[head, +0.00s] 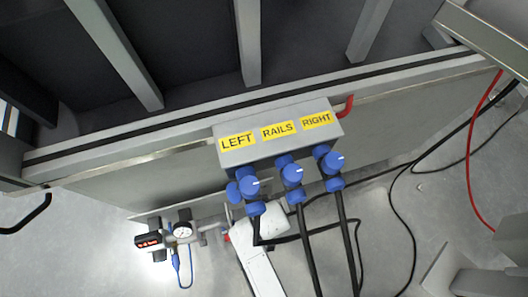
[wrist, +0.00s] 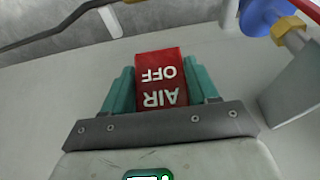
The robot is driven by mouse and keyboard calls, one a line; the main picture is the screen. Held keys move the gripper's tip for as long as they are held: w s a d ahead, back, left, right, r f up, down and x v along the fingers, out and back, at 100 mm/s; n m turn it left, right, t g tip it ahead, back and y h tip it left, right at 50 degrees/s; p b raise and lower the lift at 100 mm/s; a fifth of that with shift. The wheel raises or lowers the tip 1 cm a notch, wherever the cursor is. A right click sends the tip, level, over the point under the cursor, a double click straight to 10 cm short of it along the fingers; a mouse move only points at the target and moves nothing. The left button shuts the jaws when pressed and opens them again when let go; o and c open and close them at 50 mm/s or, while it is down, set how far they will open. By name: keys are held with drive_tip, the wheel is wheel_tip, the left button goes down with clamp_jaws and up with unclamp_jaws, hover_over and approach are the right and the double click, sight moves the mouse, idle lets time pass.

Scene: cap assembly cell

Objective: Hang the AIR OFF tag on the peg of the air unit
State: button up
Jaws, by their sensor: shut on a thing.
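In the wrist view, the red AIR OFF tag (wrist: 160,76) is held between the two teal fingers of my gripper (wrist: 163,88). Its white lettering reads upside down there. The fingers are shut on the tag from both sides. In the head view, the air unit (head: 183,231) is low at the left, with a round gauge, a lit red display and a blue coiled line. I cannot pick out its peg. My white arm (head: 258,262) is to the right of the air unit, below the blue valves; the gripper and tag cannot be made out there.
A grey box (head: 277,130) labelled LEFT, RAILS and RIGHT sits above the blue valves (head: 292,173), with black hoses hanging down. A blue part (wrist: 262,16) shows at the wrist view's upper right. A black hose (wrist: 60,30) crosses its upper left. Grey floor is open at far left.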

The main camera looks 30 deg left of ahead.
drive_tip(key=shift+w+a+f, duration=0.15)
drive_tip(key=shift+f, duration=0.1)
drive_tip(key=o, duration=1.2)
drive_tip(key=shift+r+p, duration=0.3)
drive_tip(key=shift+r, duration=0.15)
drive_tip(key=p+v, duration=0.5)
drive_tip(key=v, duration=0.5)
drive_tip(key=shift+s+d+r, duration=0.15)
drive_tip(key=shift+s+d, duration=0.05)
drive_tip(key=shift+d, duration=0.05)
